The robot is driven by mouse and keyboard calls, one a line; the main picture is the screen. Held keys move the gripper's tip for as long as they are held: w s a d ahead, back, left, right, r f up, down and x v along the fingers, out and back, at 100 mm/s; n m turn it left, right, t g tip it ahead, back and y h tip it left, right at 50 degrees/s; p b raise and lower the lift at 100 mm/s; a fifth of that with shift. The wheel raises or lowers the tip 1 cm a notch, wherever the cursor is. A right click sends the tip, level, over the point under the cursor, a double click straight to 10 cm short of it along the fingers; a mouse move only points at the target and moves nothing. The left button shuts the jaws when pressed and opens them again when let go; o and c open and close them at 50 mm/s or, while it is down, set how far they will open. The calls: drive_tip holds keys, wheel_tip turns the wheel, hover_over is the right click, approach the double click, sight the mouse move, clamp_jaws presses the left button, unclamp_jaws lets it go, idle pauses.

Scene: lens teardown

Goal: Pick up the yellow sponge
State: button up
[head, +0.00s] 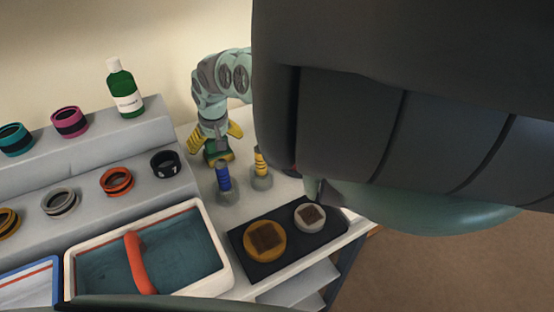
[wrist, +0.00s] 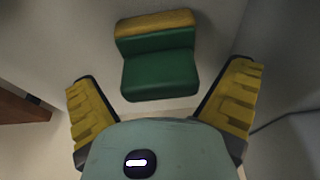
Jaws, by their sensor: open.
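The yellow sponge (wrist: 155,22) shows in the wrist view as a yellow strip along the far side of a stepped green block (wrist: 160,75). I cannot tell whether the green part belongs to it or is a holder. In the head view the green and yellow piece (head: 218,155) is small and partly hidden below my gripper (head: 214,137). My gripper is open, with its yellow-padded fingers (wrist: 160,85) spread to the left and right of the green block. No contact is visible, and nothing is held.
Blue-handled (head: 223,178) and yellow-handled (head: 260,162) tools stand in grey holders close by. A green bottle (head: 124,90) and several lens rings stand on the steps at left. A white tray (head: 222,255) and a black mat (head: 287,258) lie in front.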

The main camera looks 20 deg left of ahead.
drive_tip(key=shift+f, duration=0.25)
drive_tip(key=shift+r, duration=0.1)
drive_tip(key=c, duration=1.2)
